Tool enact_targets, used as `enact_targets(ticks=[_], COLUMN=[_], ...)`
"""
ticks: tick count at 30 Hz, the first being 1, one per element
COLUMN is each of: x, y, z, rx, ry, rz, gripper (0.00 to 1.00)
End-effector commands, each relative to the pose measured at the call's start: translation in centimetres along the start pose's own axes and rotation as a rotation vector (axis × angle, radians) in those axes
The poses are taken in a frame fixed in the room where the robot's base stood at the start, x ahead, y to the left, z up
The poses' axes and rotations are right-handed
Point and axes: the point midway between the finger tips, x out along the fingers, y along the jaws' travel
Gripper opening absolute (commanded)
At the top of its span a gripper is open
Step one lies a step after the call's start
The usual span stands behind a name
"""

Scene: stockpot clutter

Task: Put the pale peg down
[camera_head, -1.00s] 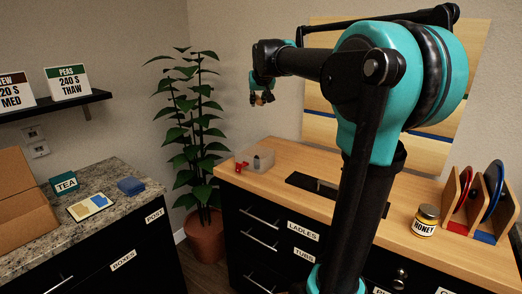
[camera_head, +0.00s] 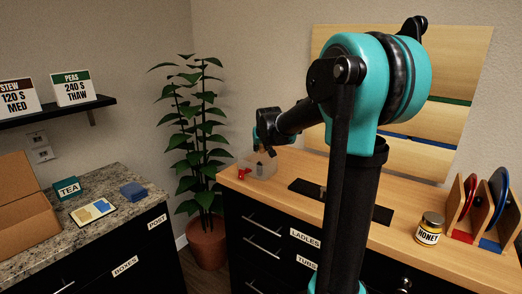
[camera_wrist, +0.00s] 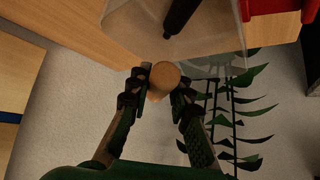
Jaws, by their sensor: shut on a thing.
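The pale peg (camera_wrist: 165,76) shows its round tan end between the fingers in the wrist view. My gripper (camera_wrist: 162,90) is shut on it, with one finger on each side. In the head view my gripper (camera_head: 266,146) is at the far left end of the wooden counter, just above a translucent box (camera_head: 262,168). In the wrist view the box (camera_wrist: 215,40) lies ahead of the fingers, and a dark peg (camera_wrist: 181,14) shows in it. I cannot tell how far the pale peg is from the box. Its lower part is hidden.
A red object (camera_head: 243,175) sits beside the box. A dark flat plate (camera_head: 312,190) lies on the wooden counter (camera_head: 395,225). A honey jar (camera_head: 430,229) and a rack of lids (camera_head: 480,210) stand to the right. A potted plant (camera_head: 200,140) stands left of the counter.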

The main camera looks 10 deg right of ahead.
Motion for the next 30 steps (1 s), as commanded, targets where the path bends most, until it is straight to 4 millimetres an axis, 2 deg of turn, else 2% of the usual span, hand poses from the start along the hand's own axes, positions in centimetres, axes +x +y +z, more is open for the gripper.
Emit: enact_targets(ticks=[26,27,30], x=[1.17,1.17,1.16], y=[0.01,0.01,0.01], z=[1.16,1.16,1.16], rx=[0.0,0.0,0.0], ry=[0.0,0.0,0.0], rz=[0.0,0.0,0.0], gripper=[0.0,0.25,0.37])
